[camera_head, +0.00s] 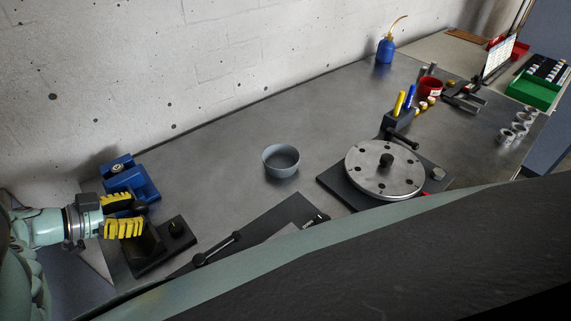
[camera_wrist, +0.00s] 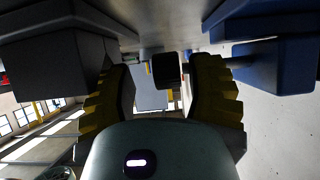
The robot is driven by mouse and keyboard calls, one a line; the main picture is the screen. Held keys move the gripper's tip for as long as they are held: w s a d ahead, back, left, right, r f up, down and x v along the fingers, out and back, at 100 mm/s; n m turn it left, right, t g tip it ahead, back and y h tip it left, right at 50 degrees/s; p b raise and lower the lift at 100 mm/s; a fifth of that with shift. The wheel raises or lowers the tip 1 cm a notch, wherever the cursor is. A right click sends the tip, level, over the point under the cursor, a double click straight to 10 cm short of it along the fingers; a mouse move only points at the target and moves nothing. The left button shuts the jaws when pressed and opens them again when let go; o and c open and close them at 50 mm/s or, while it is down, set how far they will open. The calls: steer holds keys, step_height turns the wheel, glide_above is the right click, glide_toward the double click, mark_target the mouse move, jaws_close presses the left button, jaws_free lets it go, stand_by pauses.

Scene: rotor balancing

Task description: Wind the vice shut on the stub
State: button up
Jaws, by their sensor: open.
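The blue vice (camera_head: 128,183) stands at the left end of the bench, close to the wall. In the wrist view its blue body (camera_wrist: 275,65) is at the right, beside one finger. My gripper (camera_head: 128,214) has yellow ribbed fingers and is open, just in front of the vice. In the wrist view a small dark square-ended piece (camera_wrist: 168,69) shows between or beyond the fingertips (camera_wrist: 160,80). I cannot tell whether it is the vice's handle or touches a finger. The stub cannot be made out for certain.
A grey bowl (camera_head: 281,160) stands mid-bench. A rotor disc (camera_head: 384,170) sits on a dark base further right. Clear bench lies around the bowl.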

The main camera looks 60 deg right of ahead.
steer(key=shift+r+y+p, duration=0.2)
steer(key=shift+y+p, duration=0.1)
steer(key=shift+p, duration=0.45)
steer(key=shift+s+r+y+p, duration=0.1)
steer(key=shift+y+p, duration=0.3)
steer(key=shift+p, duration=0.5)
